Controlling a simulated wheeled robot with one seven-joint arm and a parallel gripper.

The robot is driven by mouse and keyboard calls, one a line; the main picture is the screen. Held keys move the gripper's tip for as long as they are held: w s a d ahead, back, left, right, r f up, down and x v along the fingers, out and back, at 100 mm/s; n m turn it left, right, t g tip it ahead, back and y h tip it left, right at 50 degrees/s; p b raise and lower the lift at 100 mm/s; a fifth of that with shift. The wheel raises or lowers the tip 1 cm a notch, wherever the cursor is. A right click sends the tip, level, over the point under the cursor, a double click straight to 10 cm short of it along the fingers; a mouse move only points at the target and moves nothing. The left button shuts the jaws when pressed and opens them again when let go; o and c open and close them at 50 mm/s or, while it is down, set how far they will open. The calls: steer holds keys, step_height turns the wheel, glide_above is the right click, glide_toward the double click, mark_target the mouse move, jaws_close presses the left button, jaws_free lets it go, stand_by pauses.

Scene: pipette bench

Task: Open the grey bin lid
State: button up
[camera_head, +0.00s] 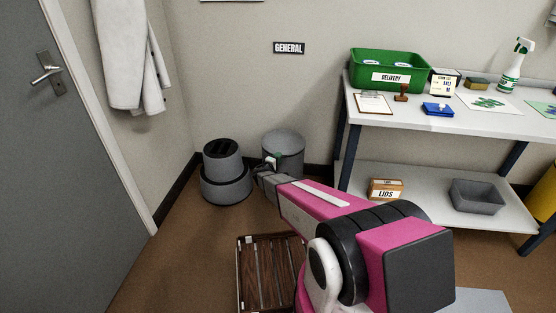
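The grey bin (289,153) is a round grey cylinder on the floor against the back wall, under the GENERAL sign. Its round top faces up; I cannot tell clearly whether that surface is the shut lid or the open inside. My arm reaches away from me toward the bin. My gripper (268,165) is at the bin's near left side, overlapping its outline in the picture. I cannot tell whether it touches the bin. The fingers are small and dark, and a small white and green patch shows beside them. The bin's lower front is hidden behind my arm.
A grey stool-like object with a black top (225,175) stands left of the bin. A white bench (430,121) is on the right, with a green delivery bin (362,75) on top and a LIDS box (386,189) on its shelf. A slatted wooden item (265,275) lies on the floor.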

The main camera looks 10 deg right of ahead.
jaws_close()
steer(key=shift+r, duration=0.1)
